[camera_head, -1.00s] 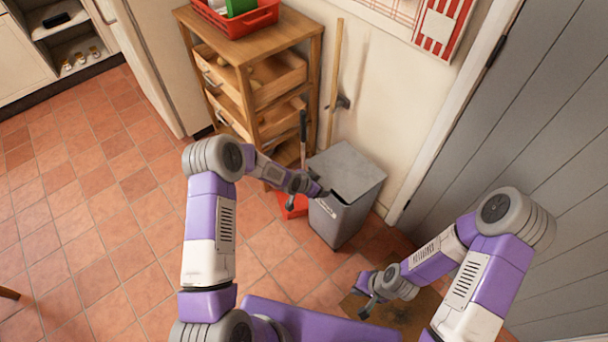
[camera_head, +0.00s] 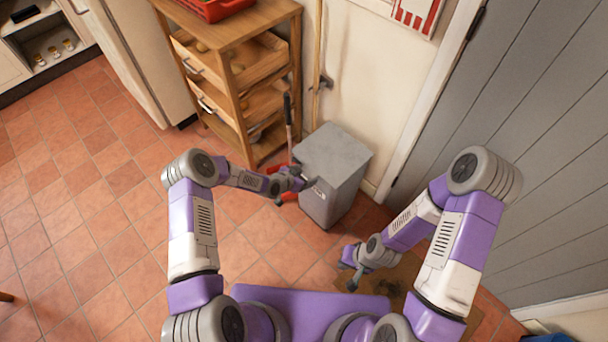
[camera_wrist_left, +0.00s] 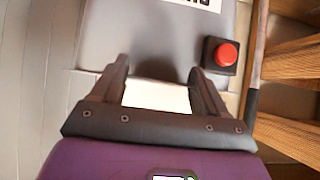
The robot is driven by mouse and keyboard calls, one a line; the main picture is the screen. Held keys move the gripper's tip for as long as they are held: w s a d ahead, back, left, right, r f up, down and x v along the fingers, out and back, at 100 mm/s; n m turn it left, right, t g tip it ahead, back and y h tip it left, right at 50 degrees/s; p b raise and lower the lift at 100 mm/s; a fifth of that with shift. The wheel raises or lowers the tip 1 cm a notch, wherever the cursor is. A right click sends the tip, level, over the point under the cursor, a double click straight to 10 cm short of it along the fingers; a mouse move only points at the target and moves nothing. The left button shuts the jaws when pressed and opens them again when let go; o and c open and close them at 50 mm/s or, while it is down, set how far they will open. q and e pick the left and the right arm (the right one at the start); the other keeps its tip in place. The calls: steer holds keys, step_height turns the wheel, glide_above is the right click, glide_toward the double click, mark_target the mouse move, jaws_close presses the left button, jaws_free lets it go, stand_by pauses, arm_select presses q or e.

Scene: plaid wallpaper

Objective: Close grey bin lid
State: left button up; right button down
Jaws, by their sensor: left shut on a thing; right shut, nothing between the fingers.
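The grey bin (camera_head: 325,205) stands on the tiled floor against the wall, right of the wooden shelf unit. Its flat grey lid (camera_head: 333,151) lies over the top, and I see no gap under it. My left gripper (camera_head: 299,183) is at the bin's left front side, below the lid edge. My right gripper (camera_head: 350,276) is shut and empty, low in front of the bin.
A grey door (camera_head: 530,120) is at the right. Open tiled floor (camera_head: 80,220) lies to the left.

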arm_select(q)
steer(key=o, duration=1.1)
steer(key=shift+s+a+f+g, duration=0.15)
steer(key=shift+s+f+g, duration=0.2)
steer(key=shift+f, duration=0.25)
steer(key=o, duration=0.4)
steer(key=shift+w, duration=0.2)
steer(key=p+v, duration=0.3)
steer(key=v, duration=0.4)
steer(key=shift+s+a+r, duration=0.1)
steer(key=shift+s+r, duration=0.2)
steer(key=s+r+n+g+y+p, duration=0.1)
steer(key=s+r+n+g+p, duration=0.1)
steer(key=s, duration=0.6)
steer(key=s+r+n+g+p, duration=0.2)
steer(key=s+n, duration=0.3)
steer(key=s, duration=0.4)
steer(key=s+r+n+g+y+p, duration=0.1)
steer(key=s+r+n+g+p, duration=0.1)
steer(key=s, duration=0.7)
steer(key=shift+s+a+r+n+g+y+p, duration=0.15)
steer(key=shift+r+n+g+y+p, duration=0.25)
steer(key=shift+r+n, duration=0.55)
